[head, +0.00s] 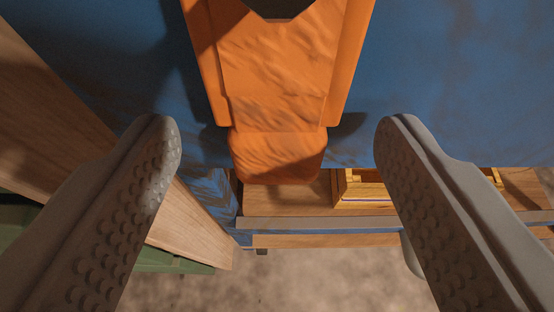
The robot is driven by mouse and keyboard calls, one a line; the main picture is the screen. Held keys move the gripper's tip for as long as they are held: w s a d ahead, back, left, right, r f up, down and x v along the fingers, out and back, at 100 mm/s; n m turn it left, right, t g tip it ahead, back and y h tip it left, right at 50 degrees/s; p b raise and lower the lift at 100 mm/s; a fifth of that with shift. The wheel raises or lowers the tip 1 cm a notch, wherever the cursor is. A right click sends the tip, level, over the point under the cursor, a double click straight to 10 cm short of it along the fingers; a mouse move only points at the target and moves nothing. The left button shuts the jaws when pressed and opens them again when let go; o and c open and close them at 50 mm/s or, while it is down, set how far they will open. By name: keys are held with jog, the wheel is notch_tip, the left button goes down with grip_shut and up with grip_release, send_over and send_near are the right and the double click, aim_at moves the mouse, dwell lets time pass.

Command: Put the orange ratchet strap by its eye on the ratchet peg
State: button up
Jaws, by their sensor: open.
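The orange ratchet strap (278,70) shows at the top centre in the head view, against a blue surface. It has raised side edges and a narrower rounded end pointing down the picture. A dark angular shape at its top is cut off by the picture edge; I cannot tell if it is the eye. My gripper (280,130) is open, with one grey studded finger on each side of the strap's lower end. Both fingers appear apart from the strap. I cannot make out the ratchet peg in this view.
The blue surface (455,80) fills the upper part. A wooden board (70,120) runs along the left, with a green thing (165,260) beside it. Below the strap are a wooden ledge (290,200) and a yellow box-like thing (365,190). Mottled floor (300,285) shows at the bottom.

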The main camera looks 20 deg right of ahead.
aim_at(277, 149)
jog(key=shift+c, duration=0.4)
jog(key=c, duration=1)
jog(key=shift+r, duration=0.35)
jog(key=shift+f+v, duration=0.2)
jog(key=shift+v, duration=0.6)
jog(key=shift+f+v, duration=0.15)
jog(key=shift+v, duration=0.7)
jog(key=shift+s+a, duration=0.15)
jog(key=shift+s, duration=0.5)
